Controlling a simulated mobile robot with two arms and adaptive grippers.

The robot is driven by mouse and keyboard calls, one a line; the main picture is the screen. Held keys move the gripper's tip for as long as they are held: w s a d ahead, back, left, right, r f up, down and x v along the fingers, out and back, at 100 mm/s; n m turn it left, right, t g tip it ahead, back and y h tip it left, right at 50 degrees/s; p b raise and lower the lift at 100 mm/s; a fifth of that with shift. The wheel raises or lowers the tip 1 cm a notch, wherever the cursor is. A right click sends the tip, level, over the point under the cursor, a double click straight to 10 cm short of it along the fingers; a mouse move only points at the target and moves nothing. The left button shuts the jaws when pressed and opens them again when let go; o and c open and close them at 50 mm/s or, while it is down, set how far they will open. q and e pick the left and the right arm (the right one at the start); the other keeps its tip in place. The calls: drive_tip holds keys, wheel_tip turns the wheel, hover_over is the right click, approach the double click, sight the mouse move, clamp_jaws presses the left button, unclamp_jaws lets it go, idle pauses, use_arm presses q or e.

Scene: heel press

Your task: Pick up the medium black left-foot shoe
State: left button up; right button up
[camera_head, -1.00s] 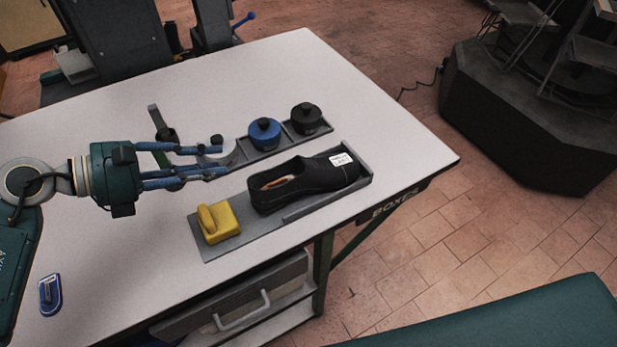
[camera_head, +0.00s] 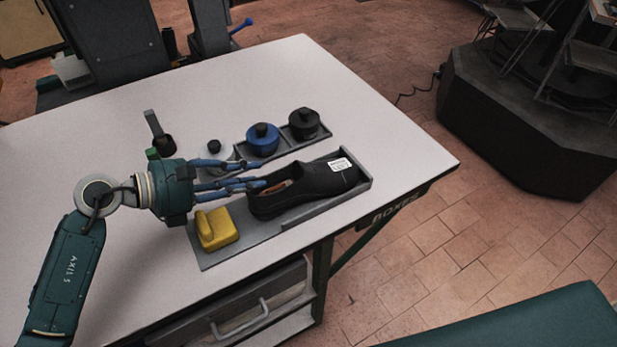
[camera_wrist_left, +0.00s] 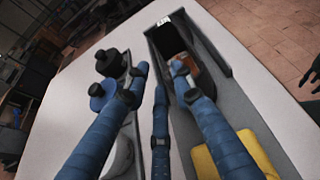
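The black shoe (camera_head: 318,184) with a white label lies in a grey tray (camera_head: 221,255) on the white table, its open collar toward my left gripper. My left gripper (camera_head: 256,174) has its fingers spread and reaches to the collar end of the shoe. In the left wrist view the black shoe (camera_wrist_left: 172,40) lies ahead, partly hidden by the fingers; one finger overlaps the brown inside of its opening. I cannot tell whether that finger touches it.
A yellow block (camera_head: 216,229) sits in the tray beside my gripper. A rack behind holds a white, a blue (camera_head: 262,140) and a black (camera_head: 304,123) round piece with knobs. The table's right corner is clear.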

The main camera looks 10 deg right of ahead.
use_arm(q)
drive_tip(key=shift+p+x, duration=0.3)
drive_tip(key=shift+x, duration=1.25)
drive_tip(key=shift+a, duration=0.1)
drive_tip(key=c, duration=0.6)
clamp_jaws()
